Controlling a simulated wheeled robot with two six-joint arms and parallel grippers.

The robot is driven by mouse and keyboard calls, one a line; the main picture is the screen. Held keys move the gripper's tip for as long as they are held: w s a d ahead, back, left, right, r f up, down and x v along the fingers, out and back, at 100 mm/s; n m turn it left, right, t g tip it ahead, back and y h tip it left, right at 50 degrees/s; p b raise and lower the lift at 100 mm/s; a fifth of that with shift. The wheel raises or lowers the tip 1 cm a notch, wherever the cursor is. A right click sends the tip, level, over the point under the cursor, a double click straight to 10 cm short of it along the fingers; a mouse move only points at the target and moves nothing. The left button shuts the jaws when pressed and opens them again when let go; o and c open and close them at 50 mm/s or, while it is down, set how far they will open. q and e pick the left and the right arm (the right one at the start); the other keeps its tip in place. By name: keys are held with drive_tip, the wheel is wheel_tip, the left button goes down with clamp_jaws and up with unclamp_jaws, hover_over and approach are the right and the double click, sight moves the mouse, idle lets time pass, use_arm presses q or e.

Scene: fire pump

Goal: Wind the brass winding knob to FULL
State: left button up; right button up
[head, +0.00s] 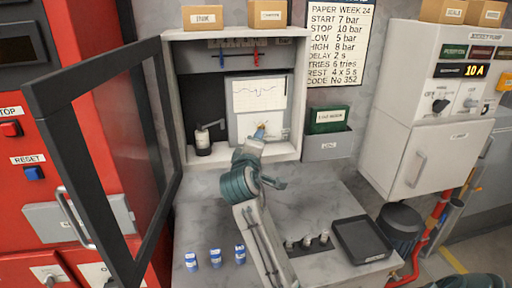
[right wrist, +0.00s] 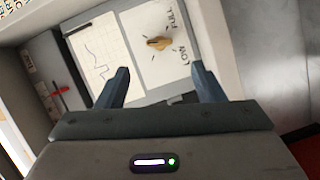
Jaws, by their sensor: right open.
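The brass winding knob (right wrist: 157,43) sits on a white plate in the right wrist view, with the words FULL (right wrist: 172,18) and LOW (right wrist: 183,55) printed beside it. The fingers do not appear to touch the knob. Which mark the knob points to I cannot tell. My left gripper is not in view.
The cabinet's dark-framed glass door (head: 110,150) stands open at the left. Blue-labelled small containers (head: 215,258), small grey pieces (head: 307,241) and a black tray (head: 362,240) sit on the grey bench (head: 330,200). A green card box (head: 328,119) hangs at right.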

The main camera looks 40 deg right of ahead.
drive_tip(key=c, duration=0.5)
drive_tip(key=shift+d+n, duration=0.35)
drive_tip(key=shift+n, duration=0.45)
drive_tip(key=shift+c, duration=0.9)
drive_tip(key=n+t+y, duration=0.5)
drive_tip(key=n, duration=1.6)
approach(264, 128)
drive_tip(key=shift+m, duration=0.3)
drive_tip(key=p+x, duration=0.3)
drive_tip(key=x, duration=0.5)
drive_tip(key=shift+w+r, duration=0.1)
drive_tip(key=shift+w, duration=0.1)
drive_tip(key=shift+w+d+p, duration=0.3)
drive_tip(key=shift+w+p, duration=0.05)
drive_tip(key=shift+w, duration=0.3)
drive_tip(key=shift+c, duration=0.4)
clamp_jaws()
